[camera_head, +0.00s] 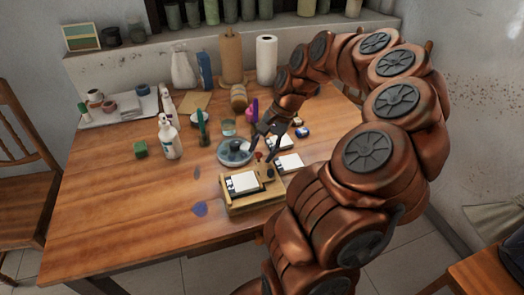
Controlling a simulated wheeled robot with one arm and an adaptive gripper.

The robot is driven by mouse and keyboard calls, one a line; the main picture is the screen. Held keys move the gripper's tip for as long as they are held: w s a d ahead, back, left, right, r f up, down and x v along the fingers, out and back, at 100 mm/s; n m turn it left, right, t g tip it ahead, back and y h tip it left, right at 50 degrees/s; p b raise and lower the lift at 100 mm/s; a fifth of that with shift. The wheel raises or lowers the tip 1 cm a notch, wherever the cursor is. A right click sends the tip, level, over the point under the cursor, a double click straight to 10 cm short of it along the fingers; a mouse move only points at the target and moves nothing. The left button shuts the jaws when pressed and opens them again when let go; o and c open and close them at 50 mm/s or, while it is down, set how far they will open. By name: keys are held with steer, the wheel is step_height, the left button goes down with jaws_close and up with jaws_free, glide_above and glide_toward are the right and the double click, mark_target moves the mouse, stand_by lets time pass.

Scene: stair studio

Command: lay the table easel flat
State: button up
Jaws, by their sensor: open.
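The table easel (239,202) looks like a small wooden frame with a white panel (243,182) on it, near the right front of the wooden table. From this view I cannot tell its exact tilt. My gripper (262,150) is open and points down just above and behind the easel's back edge. Its dark fingers are close to the easel's back right part, and I cannot tell whether they touch it. My copper arm reaches in from the right and hides part of the table's right side.
A grey-blue plate (234,152), a glass (228,127) and white cards (289,163) lie close around my gripper. The table's front left is clear.

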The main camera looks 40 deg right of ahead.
steer(key=v, duration=1.1)
steer(key=shift+r, duration=0.2)
stand_by(0.4)
